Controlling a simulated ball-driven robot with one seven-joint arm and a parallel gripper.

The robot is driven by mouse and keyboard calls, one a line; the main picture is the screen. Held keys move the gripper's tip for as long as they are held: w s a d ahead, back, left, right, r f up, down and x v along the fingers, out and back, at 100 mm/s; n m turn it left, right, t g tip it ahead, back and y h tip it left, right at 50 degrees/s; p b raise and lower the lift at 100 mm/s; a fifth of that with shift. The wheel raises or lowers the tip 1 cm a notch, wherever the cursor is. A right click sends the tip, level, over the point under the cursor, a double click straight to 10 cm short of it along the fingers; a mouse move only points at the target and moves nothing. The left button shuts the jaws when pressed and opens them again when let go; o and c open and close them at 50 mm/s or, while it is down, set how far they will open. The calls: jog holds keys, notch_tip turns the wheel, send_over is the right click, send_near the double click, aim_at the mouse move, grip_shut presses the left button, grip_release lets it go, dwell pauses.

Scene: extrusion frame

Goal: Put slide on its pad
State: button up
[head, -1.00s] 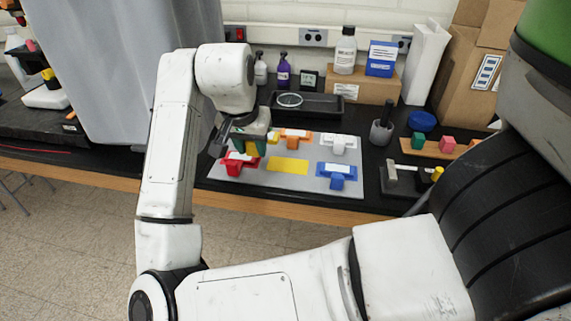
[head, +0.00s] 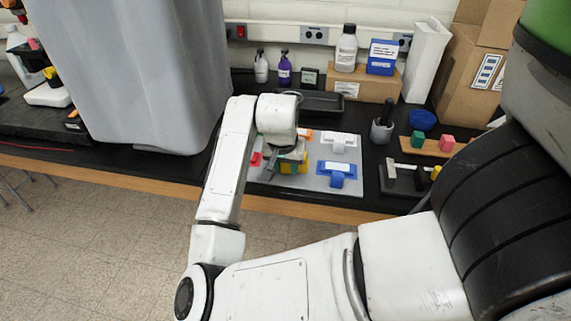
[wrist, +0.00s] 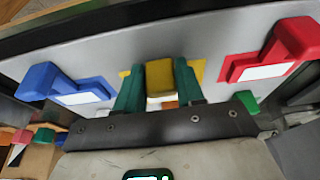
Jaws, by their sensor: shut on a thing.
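The yellow slide (wrist: 160,80) is clamped between the green fingers of my gripper (wrist: 158,88) in the wrist view. The flat yellow pad (wrist: 197,68) shows behind it on the grey board, on both sides of the slide. The slide appears over the pad; I cannot tell whether they touch. In the head view my gripper (head: 290,158) is low over the middle of the board, and my wrist hides much of the slide and pad.
The grey board (head: 345,185) also carries a blue piece (head: 337,170), a white piece (head: 340,142) and a red piece (wrist: 275,55). A black tray (head: 315,103) lies behind the board. A pen cup (head: 381,130) and a dark fixture (head: 405,178) stand to the right.

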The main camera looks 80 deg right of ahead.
jog(key=o, duration=1)
jog(key=shift+f, duration=0.1)
